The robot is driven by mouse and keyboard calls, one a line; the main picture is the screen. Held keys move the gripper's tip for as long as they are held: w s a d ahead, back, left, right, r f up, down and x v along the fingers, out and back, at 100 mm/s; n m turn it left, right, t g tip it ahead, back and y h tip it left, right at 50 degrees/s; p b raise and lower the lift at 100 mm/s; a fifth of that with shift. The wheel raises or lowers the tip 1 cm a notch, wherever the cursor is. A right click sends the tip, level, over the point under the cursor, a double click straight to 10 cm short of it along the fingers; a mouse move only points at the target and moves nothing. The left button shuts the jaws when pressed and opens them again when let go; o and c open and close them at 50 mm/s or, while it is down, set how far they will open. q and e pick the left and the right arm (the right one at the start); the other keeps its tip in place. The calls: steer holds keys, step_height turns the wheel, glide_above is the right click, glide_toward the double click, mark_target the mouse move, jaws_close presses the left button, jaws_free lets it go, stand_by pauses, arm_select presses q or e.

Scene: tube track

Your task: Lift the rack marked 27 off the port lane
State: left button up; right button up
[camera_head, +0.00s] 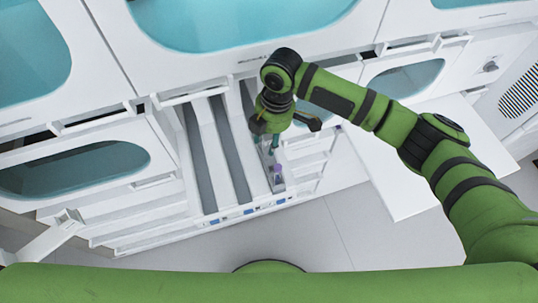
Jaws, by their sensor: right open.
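A narrow pale rack (276,186) with a purple-capped tube (278,170) sits in the rightmost lane of the white machine's open loading bay. Its marking is too small to read, so I cannot confirm that it is the one marked 27. My right gripper (271,148) is open and points down over the back part of this rack. It hides that part, and I cannot tell whether the fingers touch it. My left gripper is not in view.
Two dark grey lanes (197,150) (232,150) left of the rack look empty. Small blue labels (248,211) line the bay's front edge. A white flat shelf (400,170) juts out at the right. Grey floor (310,235) lies in front.

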mark_target(268, 161)
step_height(268, 161, down, 2)
steer(key=shift+w+a+f, duration=0.1)
steer(key=shift+w+a, duration=0.05)
steer(key=shift+f, duration=0.15)
jaws_close()
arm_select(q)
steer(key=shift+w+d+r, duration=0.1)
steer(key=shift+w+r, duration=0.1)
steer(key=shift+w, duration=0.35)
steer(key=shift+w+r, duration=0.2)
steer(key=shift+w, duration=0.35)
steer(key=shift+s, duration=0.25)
